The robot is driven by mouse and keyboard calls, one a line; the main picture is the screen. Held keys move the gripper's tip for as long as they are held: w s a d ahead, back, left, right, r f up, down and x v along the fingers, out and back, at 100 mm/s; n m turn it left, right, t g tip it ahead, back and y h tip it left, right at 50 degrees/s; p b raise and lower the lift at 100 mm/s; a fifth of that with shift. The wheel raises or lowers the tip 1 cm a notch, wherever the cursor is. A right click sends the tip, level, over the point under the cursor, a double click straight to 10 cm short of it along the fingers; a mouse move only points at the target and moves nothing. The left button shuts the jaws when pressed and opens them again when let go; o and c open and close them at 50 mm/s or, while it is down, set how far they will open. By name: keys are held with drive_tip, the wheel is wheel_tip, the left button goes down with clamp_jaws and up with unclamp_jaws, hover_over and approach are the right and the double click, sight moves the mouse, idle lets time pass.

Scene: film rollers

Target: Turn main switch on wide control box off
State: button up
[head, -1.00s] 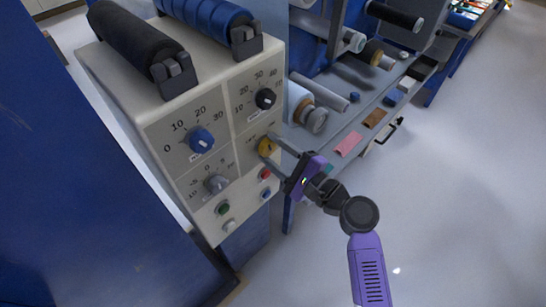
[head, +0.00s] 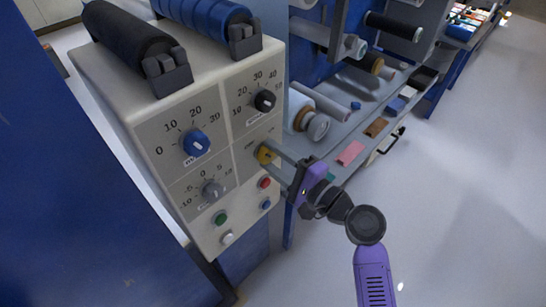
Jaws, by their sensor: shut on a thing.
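The wide control box (head: 152,120) is cream-coloured and fills the left-middle of the head view, its panel facing me.
Other controls sit close by: a blue dial (head: 196,143), a black dial (head: 265,100), a grey dial (head: 212,190), and red (head: 264,183), green (head: 220,218) and blue (head: 265,204) buttons. A shelf with rollers stands behind. Open floor (head: 460,200) lies at right.

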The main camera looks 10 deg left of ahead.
drive_tip(key=shift+f, duration=0.1)
drive_tip(key=o, duration=1.4)
drive_tip(key=shift+c, duration=0.2)
drive_tip(key=v, duration=0.7)
drive_tip(key=shift+s+d, duration=0.25)
drive_tip(key=shift+d, duration=0.1)
